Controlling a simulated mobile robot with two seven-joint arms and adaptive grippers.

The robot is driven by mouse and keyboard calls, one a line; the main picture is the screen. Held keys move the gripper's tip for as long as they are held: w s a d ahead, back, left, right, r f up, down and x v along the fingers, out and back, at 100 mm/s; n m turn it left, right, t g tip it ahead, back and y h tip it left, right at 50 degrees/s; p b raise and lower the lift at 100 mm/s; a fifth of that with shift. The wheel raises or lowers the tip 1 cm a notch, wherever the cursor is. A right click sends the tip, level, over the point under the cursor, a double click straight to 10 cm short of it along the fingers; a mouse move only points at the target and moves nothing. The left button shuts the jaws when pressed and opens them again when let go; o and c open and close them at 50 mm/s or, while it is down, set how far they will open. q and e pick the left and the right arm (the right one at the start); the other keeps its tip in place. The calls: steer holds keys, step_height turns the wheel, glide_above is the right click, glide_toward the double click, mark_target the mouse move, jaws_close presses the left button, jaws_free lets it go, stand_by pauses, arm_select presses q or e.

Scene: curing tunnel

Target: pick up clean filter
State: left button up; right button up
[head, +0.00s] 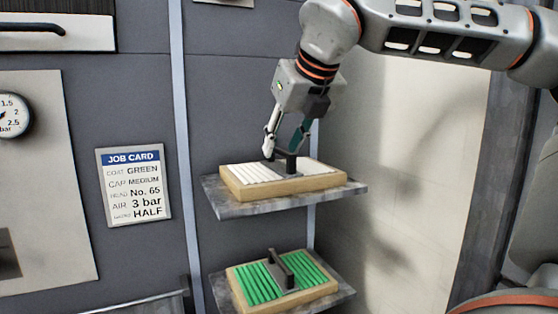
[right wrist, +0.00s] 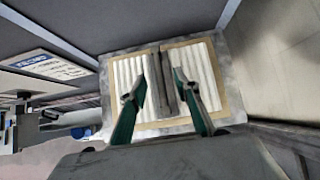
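The clean filter (head: 250,174) is a white pleated panel in a pale wooden frame with a dark raised handle (head: 291,163) across its middle. It lies on the upper grey shelf (head: 235,208). My right gripper (head: 280,150) points down at the handle from above. In the right wrist view its fingers (right wrist: 160,90) are open, one on each side of the dark handle (right wrist: 164,82), with white pleats (right wrist: 205,70) showing beyond. I cannot tell whether a finger touches the handle. My left gripper is not in view.
A green pleated filter (head: 258,284) with a similar handle lies on a lower shelf (head: 340,298). A job card (head: 133,185) hangs on the grey wall at the left, near a pressure gauge (head: 12,115). A pale wall stands close to the right of the shelves.

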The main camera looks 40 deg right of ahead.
steer(key=shift+w+f, duration=0.3)
steer(key=shift+c, duration=0.3)
jaws_close()
steer(key=shift+s+r+p, duration=0.1)
steer(key=shift+r+p, duration=1.35)
steer(key=shift+r, duration=1.25)
steer(key=shift+d+f, duration=0.1)
steer(key=shift+f, duration=0.1)
steer(key=shift+r+p, duration=0.35)
steer(key=shift+r, duration=0.35)
steer(key=shift+r+p, duration=0.45)
steer(key=shift+r, duration=0.2)
